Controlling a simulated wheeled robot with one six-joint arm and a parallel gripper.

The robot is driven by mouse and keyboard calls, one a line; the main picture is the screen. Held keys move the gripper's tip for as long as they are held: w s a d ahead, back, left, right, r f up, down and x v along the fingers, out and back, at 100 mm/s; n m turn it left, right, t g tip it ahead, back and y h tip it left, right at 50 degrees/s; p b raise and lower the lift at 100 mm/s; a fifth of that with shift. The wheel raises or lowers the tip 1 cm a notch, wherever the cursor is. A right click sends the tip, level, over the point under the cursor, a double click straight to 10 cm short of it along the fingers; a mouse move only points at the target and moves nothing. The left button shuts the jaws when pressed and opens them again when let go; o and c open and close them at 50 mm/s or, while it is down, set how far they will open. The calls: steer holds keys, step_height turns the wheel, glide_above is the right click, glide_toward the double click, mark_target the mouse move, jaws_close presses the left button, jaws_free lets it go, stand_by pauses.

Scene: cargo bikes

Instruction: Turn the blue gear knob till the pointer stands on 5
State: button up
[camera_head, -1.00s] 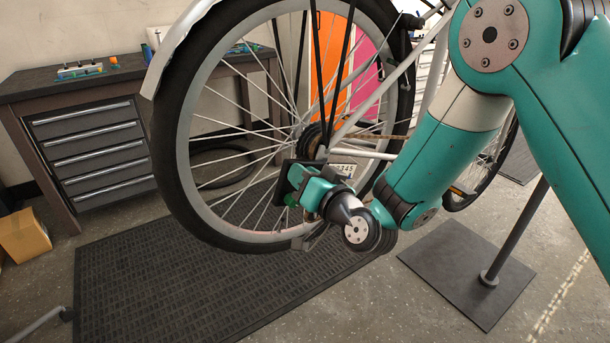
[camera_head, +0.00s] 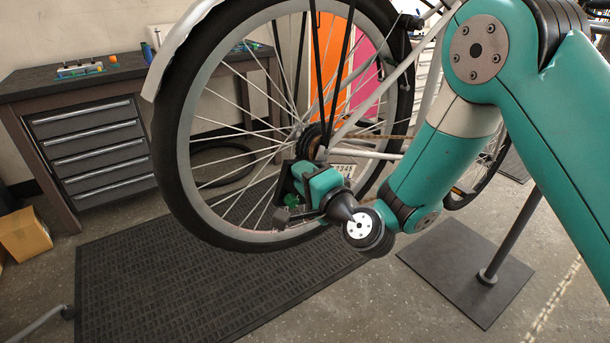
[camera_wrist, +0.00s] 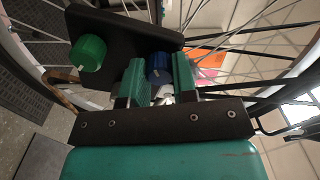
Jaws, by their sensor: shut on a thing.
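The blue gear knob (camera_wrist: 158,67) shows in the wrist view between the two teal fingers of my gripper (camera_wrist: 160,76), which is shut on it. A small pale mark shows on the knob, but I cannot tell which number it stands on. A green knob (camera_wrist: 88,52) sits to its left on the same dark panel (camera_wrist: 118,32). In the head view my gripper (camera_head: 318,185) is at the wheel's hub, and its fingertips and the blue knob are hidden. A white number plate (camera_head: 344,170) reading about "2345" shows just behind the gripper, partly covered.
The bike's rear wheel (camera_head: 172,150) and spokes surround the gripper closely. A dark floor mat (camera_head: 190,275) lies below. A stand with a square base plate (camera_head: 465,275) is at right. A workbench (camera_head: 110,75) with drawers stands behind at left.

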steer(key=shift+f+m, duration=0.1)
steer(key=shift+m, duration=0.7)
steer(key=o, duration=0.9)
steer(key=shift+o, duration=0.2)
